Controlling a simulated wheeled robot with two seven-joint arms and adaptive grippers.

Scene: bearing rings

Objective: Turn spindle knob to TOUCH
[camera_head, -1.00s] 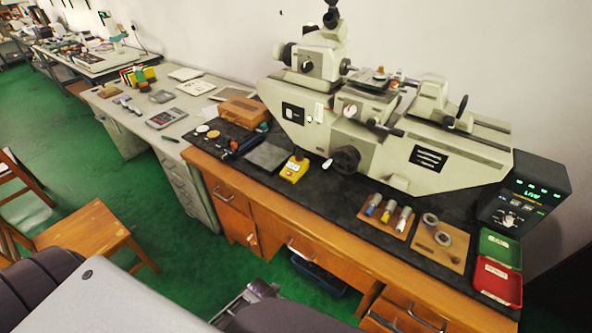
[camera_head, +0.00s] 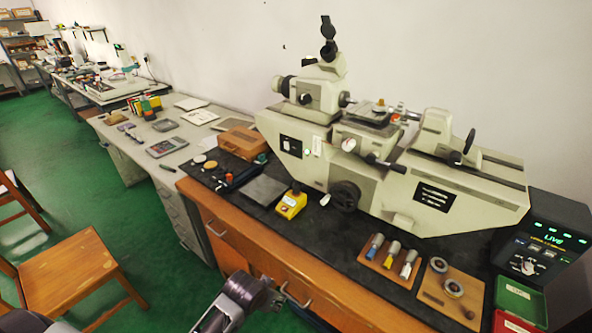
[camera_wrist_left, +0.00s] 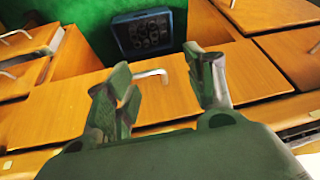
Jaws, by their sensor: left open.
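A pale measuring machine (camera_head: 365,160) stands on the black bench top. It has a black front handwheel (camera_head: 344,196), a black-tipped lever (camera_head: 397,168) and a tailstock knob (camera_head: 469,141). A black control box (camera_head: 545,240) at the right edge shows a green LIVE readout and a knob (camera_head: 526,265). No TOUCH marking is readable, and I cannot tell which knob is the spindle knob. My left gripper (camera_head: 246,292) is low in front of the drawers, well away from the machine. In the left wrist view its fingers (camera_wrist_left: 165,92) are apart and empty. My right gripper is not visible.
A yellow button box (camera_head: 291,204), a board with several small cylinders (camera_head: 390,257), a board with rings (camera_head: 449,292) and a green tray (camera_head: 520,301) line the bench front. Orange drawers (camera_head: 262,255) lie below. A wooden chair (camera_head: 75,280) is at left.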

